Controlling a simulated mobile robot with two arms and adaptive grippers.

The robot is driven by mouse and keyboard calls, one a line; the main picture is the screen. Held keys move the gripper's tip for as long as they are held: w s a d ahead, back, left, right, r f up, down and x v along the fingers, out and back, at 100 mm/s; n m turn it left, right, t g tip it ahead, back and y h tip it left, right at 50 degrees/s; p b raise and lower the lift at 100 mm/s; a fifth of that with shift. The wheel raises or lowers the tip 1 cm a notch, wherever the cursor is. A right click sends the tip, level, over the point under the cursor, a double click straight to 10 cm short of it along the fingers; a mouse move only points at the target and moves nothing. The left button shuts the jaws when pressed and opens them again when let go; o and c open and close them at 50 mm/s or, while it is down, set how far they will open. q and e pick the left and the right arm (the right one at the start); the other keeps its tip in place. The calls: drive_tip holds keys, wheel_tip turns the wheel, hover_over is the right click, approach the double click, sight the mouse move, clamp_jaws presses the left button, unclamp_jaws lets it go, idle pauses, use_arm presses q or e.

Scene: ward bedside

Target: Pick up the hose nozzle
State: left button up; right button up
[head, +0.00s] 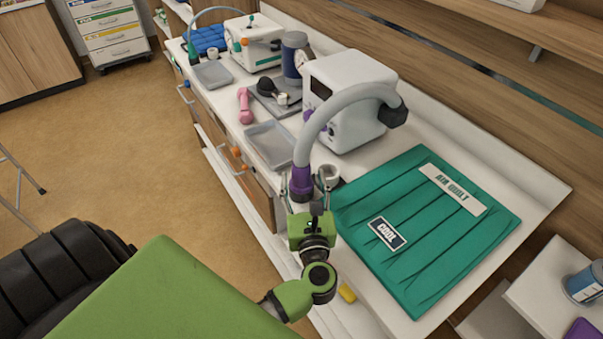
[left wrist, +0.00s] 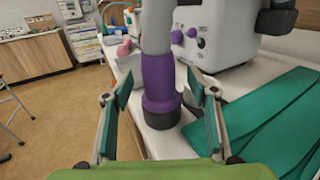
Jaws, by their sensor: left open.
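The purple hose nozzle (head: 302,184) hangs at the end of a thick grey hose (head: 335,105) that arches from the white machine (head: 345,85). In the left wrist view the nozzle (left wrist: 160,85) is upright, with its wider collar at the bottom. My left gripper (head: 307,180) is open at the nozzle. In the left wrist view its fingers (left wrist: 163,88) stand on either side of the nozzle, with a visible gap at each side. My right gripper is not in view.
A teal quilt (head: 415,270) lies right of the gripper. A grey tray (head: 268,146) and a pink handset (head: 245,107) lie farther along the counter. Open floor (head: 130,160) is to the left.

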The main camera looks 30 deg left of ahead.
sight(302, 179)
use_arm(q)
drive_tip(key=x, duration=0.2)
drive_tip(key=shift+w+a+r+p, duration=0.1)
drive_tip(key=shift+w+a+p, duration=0.1)
drive_tip(key=shift+a+p, duration=0.2)
drive_tip(key=shift+w+a, duration=0.15)
drive_tip(key=shift+w, duration=0.1)
drive_tip(key=shift+c, duration=0.7)
drive_tip(key=c, duration=1)
drive_tip(key=shift+c, duration=0.2)
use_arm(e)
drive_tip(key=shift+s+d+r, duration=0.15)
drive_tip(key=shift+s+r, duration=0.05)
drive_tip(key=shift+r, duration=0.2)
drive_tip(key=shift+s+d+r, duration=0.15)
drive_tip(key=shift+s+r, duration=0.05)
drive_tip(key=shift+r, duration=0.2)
